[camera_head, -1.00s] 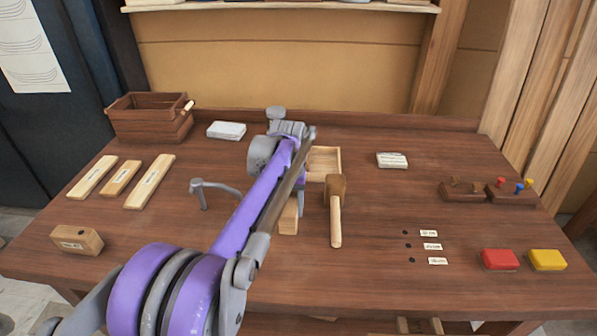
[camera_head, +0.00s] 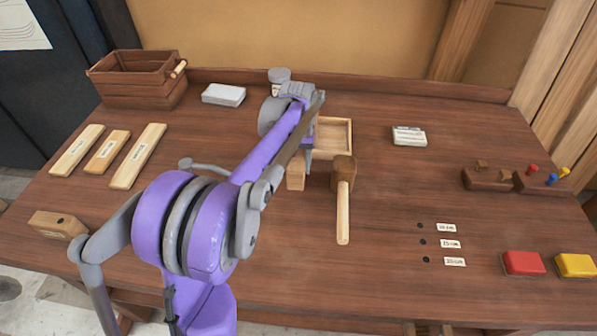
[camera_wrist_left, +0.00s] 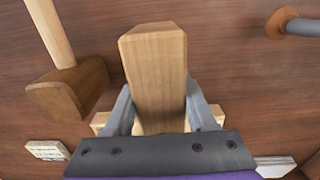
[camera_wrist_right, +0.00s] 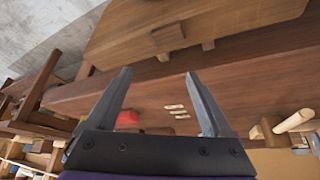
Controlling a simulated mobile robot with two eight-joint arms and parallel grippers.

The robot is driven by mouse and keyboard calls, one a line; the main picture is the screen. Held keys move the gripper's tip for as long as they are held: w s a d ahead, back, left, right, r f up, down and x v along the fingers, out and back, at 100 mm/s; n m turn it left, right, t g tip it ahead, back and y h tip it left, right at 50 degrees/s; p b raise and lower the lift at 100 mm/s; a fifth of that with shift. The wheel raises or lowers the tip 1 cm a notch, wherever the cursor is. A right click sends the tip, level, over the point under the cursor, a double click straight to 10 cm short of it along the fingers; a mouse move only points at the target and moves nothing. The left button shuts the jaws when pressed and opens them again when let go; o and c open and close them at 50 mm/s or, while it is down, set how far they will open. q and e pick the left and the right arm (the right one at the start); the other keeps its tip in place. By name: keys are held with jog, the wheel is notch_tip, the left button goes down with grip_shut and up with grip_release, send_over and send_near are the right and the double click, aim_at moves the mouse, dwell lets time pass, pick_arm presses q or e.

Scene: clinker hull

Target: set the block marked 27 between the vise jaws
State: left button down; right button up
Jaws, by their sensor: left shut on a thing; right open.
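My left gripper (camera_head: 306,160) is shut on a pale wooden block (camera_head: 296,178), over the middle of the bench. In the left wrist view the block (camera_wrist_left: 156,70) stands out between the two fingers (camera_wrist_left: 160,118); I see no number on it. My arm covers part of this area in the head view. Another wooden block (camera_head: 58,224), with a dark hole and a label too small to read, lies at the bench's left front. My right gripper (camera_wrist_right: 160,90) is open and empty in its wrist view, outside the head view. I cannot make out the vise jaws for certain.
A mallet (camera_head: 343,210) lies right of the held block, by an open tray (camera_head: 349,138). Wooden strips (camera_head: 138,156), a crate (camera_head: 135,92), and red (camera_head: 523,263) and yellow (camera_head: 575,265) blocks lie farther out.

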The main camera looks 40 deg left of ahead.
pick_arm(q)
jog(key=shift+f, duration=2.55)
jog(key=shift+f, duration=0.1)
jog(key=shift+c, duration=1.1)
grip_release()
jog(key=shift+w, duration=0.1)
